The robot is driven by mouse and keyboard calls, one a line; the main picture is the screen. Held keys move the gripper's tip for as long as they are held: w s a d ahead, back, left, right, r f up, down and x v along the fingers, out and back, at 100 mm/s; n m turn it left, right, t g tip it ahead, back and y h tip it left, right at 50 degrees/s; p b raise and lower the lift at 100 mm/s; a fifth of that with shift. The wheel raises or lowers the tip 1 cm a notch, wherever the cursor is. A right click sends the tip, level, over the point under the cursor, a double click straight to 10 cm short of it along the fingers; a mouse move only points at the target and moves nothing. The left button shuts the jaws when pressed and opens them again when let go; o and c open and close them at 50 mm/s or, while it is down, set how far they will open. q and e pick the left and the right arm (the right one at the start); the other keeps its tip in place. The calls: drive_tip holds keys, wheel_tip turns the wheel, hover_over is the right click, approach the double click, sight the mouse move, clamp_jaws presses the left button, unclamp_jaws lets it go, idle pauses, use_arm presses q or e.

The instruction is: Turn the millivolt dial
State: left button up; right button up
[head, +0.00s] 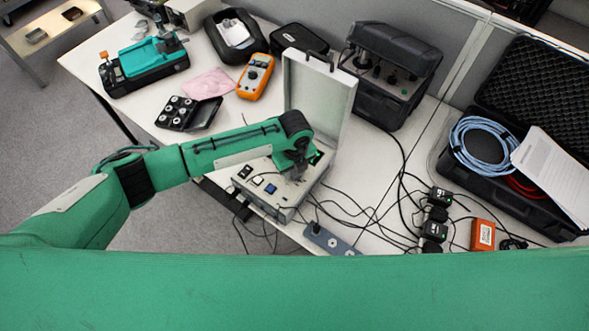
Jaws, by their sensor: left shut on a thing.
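An open light-grey instrument case (283,209) stands near the table's front edge, its lid (318,92) raised at the back. Its panel carries a few small switches or sockets, one with a blue part (270,188). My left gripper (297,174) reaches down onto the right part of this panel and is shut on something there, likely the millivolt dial. The wrist hides the dial, so its marking and setting cannot be read. My right gripper is not in view.
Black cables and small black boxes (436,215) lie right of the case, near an orange box (482,235). A power strip (328,240) lies in front. An orange multimeter (255,77) and a black tray (188,113) lie behind left. A dark unit (390,75) stands behind right.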

sight(295, 173)
use_arm(q)
drive_tip(key=shift+m, duration=1.2)
drive_tip(key=o, duration=1)
drive_tip(key=shift+r, duration=0.1)
wheel_tip(295, 173, up, 14)
drive_tip(key=b, duration=0.3)
